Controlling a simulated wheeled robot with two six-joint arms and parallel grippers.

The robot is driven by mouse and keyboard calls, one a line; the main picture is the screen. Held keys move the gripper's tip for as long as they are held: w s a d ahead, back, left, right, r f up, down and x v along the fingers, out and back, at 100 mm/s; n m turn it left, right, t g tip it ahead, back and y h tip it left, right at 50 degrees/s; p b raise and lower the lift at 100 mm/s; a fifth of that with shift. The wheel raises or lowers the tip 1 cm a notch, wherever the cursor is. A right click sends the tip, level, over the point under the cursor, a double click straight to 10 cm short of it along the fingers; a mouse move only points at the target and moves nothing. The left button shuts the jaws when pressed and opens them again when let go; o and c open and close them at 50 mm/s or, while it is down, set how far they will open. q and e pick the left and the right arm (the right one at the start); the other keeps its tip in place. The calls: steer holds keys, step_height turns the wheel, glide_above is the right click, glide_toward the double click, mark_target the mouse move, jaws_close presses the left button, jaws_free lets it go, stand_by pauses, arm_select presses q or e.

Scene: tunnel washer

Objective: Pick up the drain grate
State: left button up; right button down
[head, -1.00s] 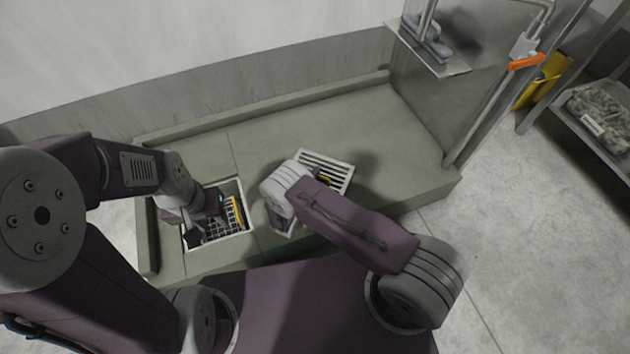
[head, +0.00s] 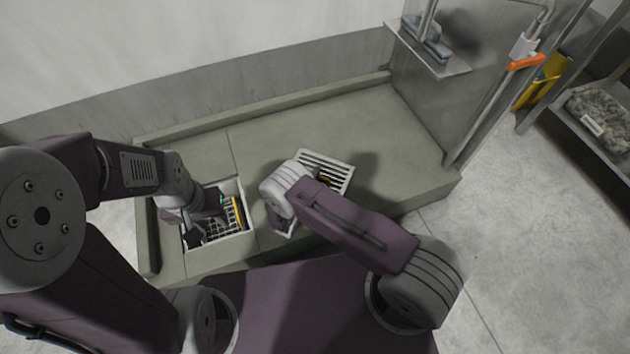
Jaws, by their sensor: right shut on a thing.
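The drain grate (head: 338,163) is a pale slotted panel, held tilted above the green-grey floor to the right of the square drain opening. My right gripper (head: 325,181) is shut on it; my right arm hides much of the grate and most of the jaws. My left gripper (head: 214,222) reaches down into the drain opening (head: 246,230), beside a mesh basket (head: 225,228) inside it. My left wrist covers part of the basket, and I cannot tell whether the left jaws are open or shut.
A low kerb (head: 290,100) runs along the back wall. A metal panel with a small shelf (head: 440,62) stands at the right end of the raised floor. Bare raised floor (head: 350,122) lies behind the grate. A rack (head: 598,128) stands far right.

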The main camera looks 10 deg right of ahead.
steer(key=shift+r, duration=0.1)
stand_by(0.4)
steer(key=shift+r+p, duration=0.45)
step_height(320, 180, up, 4)
steer(key=p, duration=0.3)
steer(key=shift+s+d, duration=0.15)
steer(key=s+d+r+p, duration=0.6)
steer(key=s+d+p, duration=0.1)
steer(key=s, duration=0.1)
steer(key=shift+s+d+p, duration=0.15)
steer(key=shift+s+p, duration=0.15)
